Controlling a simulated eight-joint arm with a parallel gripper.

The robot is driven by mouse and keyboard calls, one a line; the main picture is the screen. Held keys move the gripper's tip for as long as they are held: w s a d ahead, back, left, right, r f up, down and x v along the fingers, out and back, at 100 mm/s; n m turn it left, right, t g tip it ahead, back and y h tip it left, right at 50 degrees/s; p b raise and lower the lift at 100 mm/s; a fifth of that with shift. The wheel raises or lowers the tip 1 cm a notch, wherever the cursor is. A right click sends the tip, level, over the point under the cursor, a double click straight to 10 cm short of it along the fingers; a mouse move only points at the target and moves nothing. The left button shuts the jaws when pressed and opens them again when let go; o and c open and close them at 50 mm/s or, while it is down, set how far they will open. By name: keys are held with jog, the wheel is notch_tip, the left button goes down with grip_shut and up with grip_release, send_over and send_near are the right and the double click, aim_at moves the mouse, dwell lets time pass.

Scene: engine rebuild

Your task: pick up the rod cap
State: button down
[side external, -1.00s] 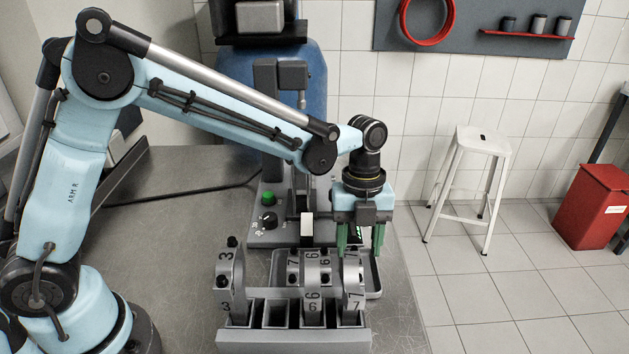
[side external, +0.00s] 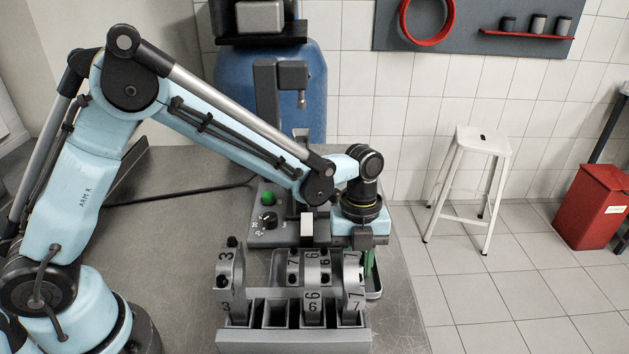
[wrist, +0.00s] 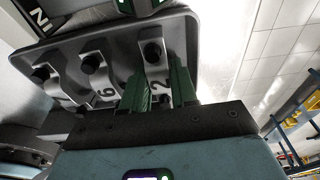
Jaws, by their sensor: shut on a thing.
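The rod cap marked 2 (wrist: 152,52) is a grey metal arch with dark bolts, at the right end of the row of caps in the wrist view. My gripper (wrist: 158,80) has its green fingers on either side of this cap and is shut on it. I cannot tell whether the cap still touches the tray (wrist: 189,30). In the side view my gripper (side external: 367,262) is low behind the rack, its fingertips mostly hidden. Two other caps, marked 6 (wrist: 101,78) and 7 (wrist: 62,92), lie left of the held one.
A grey rack (side external: 290,338) with numbered rods stands in front of my gripper, with the rod marked 7 (side external: 352,285) close by. A control box with a green button (side external: 268,198) stands behind on the left.

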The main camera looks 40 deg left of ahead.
jog(key=shift+r, duration=0.1)
notch_tip(320, 180, up, 10)
jog(key=w+a+r, duration=0.3)
jog(key=a+r, duration=0.4)
jog(key=a, duration=0.3)
jog(key=w+a+r, duration=0.3)
jog(key=a+r, duration=0.4)
jog(key=a, duration=0.3)
jog(key=shift+s+a+f, duration=0.1)
jog(key=shift+f, duration=2.05)
jog(key=shift+s+f, duration=0.1)
jog(key=shift+f, duration=0.4)
dwell(0.3)
jog(key=shift+r, duration=2.65)
